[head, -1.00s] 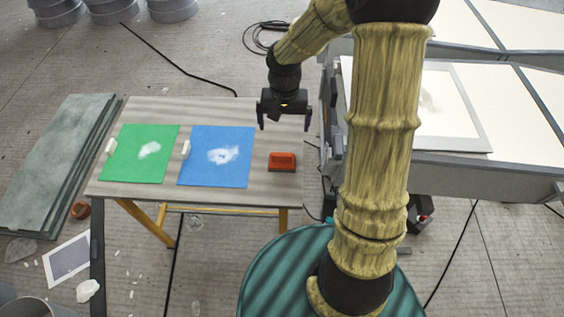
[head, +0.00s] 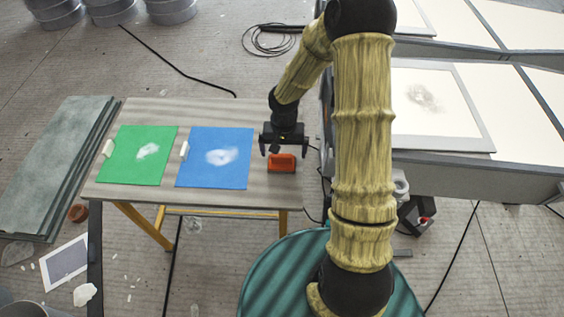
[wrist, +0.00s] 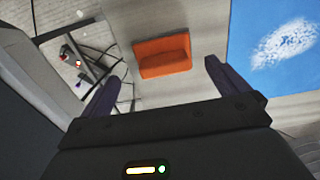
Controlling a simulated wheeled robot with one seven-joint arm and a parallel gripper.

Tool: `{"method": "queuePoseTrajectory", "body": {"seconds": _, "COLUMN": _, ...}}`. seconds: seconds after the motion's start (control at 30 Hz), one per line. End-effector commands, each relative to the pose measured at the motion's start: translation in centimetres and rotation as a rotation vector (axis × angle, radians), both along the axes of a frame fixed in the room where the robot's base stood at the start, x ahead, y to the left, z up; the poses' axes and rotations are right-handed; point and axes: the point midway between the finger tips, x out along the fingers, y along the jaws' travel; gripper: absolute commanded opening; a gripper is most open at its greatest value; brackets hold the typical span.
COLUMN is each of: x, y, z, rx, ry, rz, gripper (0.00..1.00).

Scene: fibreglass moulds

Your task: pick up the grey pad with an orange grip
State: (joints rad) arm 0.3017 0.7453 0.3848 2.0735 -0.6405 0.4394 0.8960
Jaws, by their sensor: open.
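The pad with an orange grip (head: 283,163) lies on the table (head: 215,113) near its right edge. In the wrist view its orange grip (wrist: 163,56) shows at the upper middle, and little of the grey pad can be made out. My gripper (head: 284,152) is open and empty, just above and behind the pad in the head view. In the wrist view the two fingers (wrist: 158,80) stand apart, with the orange grip ahead of them and between their lines. I see no contact with it.
A blue sheet (head: 214,158) and a green sheet (head: 138,155), each with a white powdery patch, lie to the left on the table. A grey-framed bench with pale panels (head: 445,165) stands close on the right. A dark cable coil (head: 268,42) lies behind.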

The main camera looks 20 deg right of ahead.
Motion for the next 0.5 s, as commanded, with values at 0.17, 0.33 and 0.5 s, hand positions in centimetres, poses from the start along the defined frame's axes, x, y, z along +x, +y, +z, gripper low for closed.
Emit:
{"method": "queuePoseTrajectory", "body": {"seconds": 0.17, "x": 0.0, "y": 0.1, "z": 0.1, "rx": 0.000, "ry": 0.000, "rz": 0.003, "gripper": 1.00}}
{"method": "queuePoseTrajectory", "body": {"seconds": 0.33, "x": 0.1, "y": 0.3, "z": -0.7, "rx": 0.000, "ry": 0.002, "rz": 0.006, "gripper": 1.00}}
{"method": "queuePoseTrajectory", "body": {"seconds": 0.5, "x": 0.4, "y": 0.5, "z": -3.0, "rx": 0.001, "ry": 0.003, "rz": 0.004, "gripper": 1.00}}
